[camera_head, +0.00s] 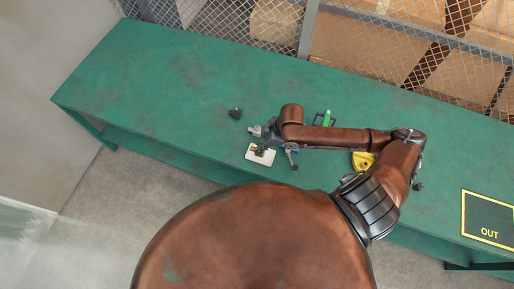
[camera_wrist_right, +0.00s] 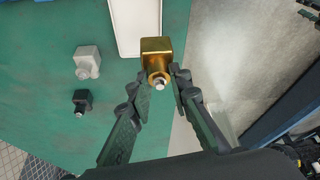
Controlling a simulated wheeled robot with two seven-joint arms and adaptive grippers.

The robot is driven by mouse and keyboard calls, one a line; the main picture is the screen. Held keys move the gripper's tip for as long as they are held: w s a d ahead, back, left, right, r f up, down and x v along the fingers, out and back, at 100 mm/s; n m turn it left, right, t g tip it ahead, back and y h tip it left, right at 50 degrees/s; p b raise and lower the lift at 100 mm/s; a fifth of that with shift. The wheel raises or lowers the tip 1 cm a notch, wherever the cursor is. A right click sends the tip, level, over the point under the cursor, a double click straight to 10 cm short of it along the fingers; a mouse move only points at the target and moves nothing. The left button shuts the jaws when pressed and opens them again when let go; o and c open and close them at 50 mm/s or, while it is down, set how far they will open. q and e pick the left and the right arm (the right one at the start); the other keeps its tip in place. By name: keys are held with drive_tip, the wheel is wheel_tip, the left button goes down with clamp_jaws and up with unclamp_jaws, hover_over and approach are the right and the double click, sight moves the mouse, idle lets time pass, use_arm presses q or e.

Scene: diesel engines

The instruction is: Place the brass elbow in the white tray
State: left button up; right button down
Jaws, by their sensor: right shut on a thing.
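The brass elbow (camera_wrist_right: 157,47) is a golden block with a round threaded end, seen in the right wrist view. My right gripper (camera_wrist_right: 160,84) is shut on its round end. The white tray (camera_wrist_right: 123,14) lies just beyond it, and the elbow overlaps the tray's near end in this view. I cannot tell whether they touch. In the head view the white tray (camera_head: 261,159) sits near the bench's front edge, partly hidden under my right gripper (camera_head: 266,146). My left gripper is in neither view.
A light grey fitting (camera_wrist_right: 88,60) and a dark fitting (camera_wrist_right: 82,101) stand beside the tray on the green bench (camera_head: 160,80). A green item (camera_head: 327,118) and a yellow piece (camera_head: 362,162) lie near my right arm. A dark OUT mat (camera_head: 487,212) is far right. The bench's left is clear.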

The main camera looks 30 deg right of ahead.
drive_tip(key=w+f, duration=0.1)
drive_tip(key=f, duration=0.1)
drive_tip(key=w+f, duration=0.1)
drive_tip(key=f, duration=0.2)
drive_tip(key=w+f, duration=0.1)
drive_tip(key=f, duration=0.2)
drive_tip(key=shift+w+d+b, duration=0.2)
drive_tip(key=shift+w+b, duration=0.1)
drive_tip(key=shift+w, duration=0.05)
drive_tip(key=shift+r, duration=0.1)
drive_tip(key=c, duration=1.8)
unclamp_jaws()
drive_tip(key=shift+s, duration=0.1)
drive_tip(key=shift+o, duration=0.2)
drive_tip(key=p+v, duration=0.1)
drive_tip(key=v, duration=1.1)
drive_tip(key=shift+a, duration=0.1)
